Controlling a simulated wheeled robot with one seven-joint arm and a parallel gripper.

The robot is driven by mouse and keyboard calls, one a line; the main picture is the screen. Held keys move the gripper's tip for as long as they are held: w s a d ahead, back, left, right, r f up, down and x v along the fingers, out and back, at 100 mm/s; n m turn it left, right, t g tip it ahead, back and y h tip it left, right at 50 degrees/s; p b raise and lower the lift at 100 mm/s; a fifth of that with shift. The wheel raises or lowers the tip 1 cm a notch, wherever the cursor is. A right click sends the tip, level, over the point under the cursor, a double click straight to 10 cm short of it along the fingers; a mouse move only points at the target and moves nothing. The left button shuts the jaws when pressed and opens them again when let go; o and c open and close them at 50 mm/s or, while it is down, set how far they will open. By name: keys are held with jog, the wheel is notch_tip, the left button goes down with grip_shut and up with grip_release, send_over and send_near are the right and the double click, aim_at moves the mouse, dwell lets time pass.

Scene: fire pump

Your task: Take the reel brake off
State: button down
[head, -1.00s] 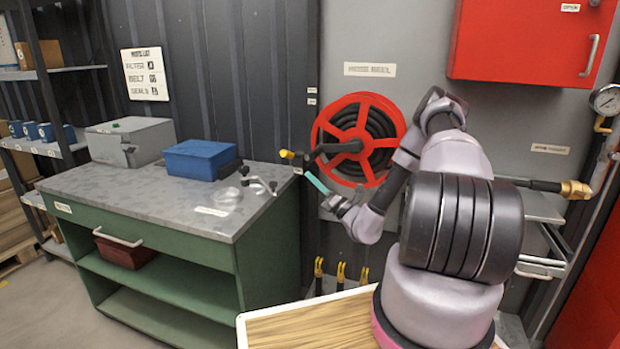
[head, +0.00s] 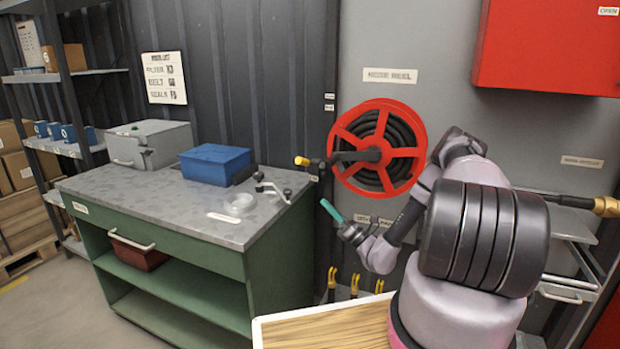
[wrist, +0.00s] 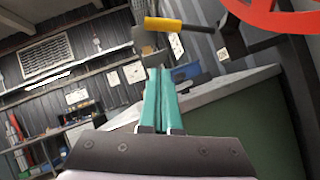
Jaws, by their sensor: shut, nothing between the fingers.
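The red hose reel (head: 377,147) is on the grey wall panel, with dark hose wound in it. A dark arm with a yellow-tipped lever (head: 302,161) sticks out to the left from the reel's middle. In the wrist view the yellow grip (wrist: 163,24) shows at the top, near a red part of the reel (wrist: 272,18). My gripper (head: 328,206) has teal fingers, below and left of the reel and under the lever, touching neither. In the wrist view its fingers (wrist: 160,75) are together with nothing between them. Which part is the brake is not clear.
A green workbench (head: 215,263) stands left, holding a blue bin (head: 215,165), a grey box (head: 150,145) and a metal handle piece (head: 268,186) near its right edge. A red cabinet (head: 548,45) is at upper right. A wooden-topped surface (head: 325,328) is in front.

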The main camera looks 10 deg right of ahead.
aim_at(307, 164)
jog(key=d+r+x, duration=0.1)
jog(key=r+x, duration=0.1)
jog(key=x, duration=1.1)
jog(key=shift+d, duration=0.45)
jog(key=shift+s, duration=0.1)
jog(key=r+m+h, duration=0.1)
jog(key=w+r+m+h, duration=0.1)
jog(key=r+m, duration=0.1)
jog(key=d+r+m+h, duration=0.1)
jog(key=r, duration=0.1)
jog(key=shift+w+m+t, duration=0.2)
jog(key=shift+m+t, duration=0.2)
jog(key=shift+f, duration=0.1)
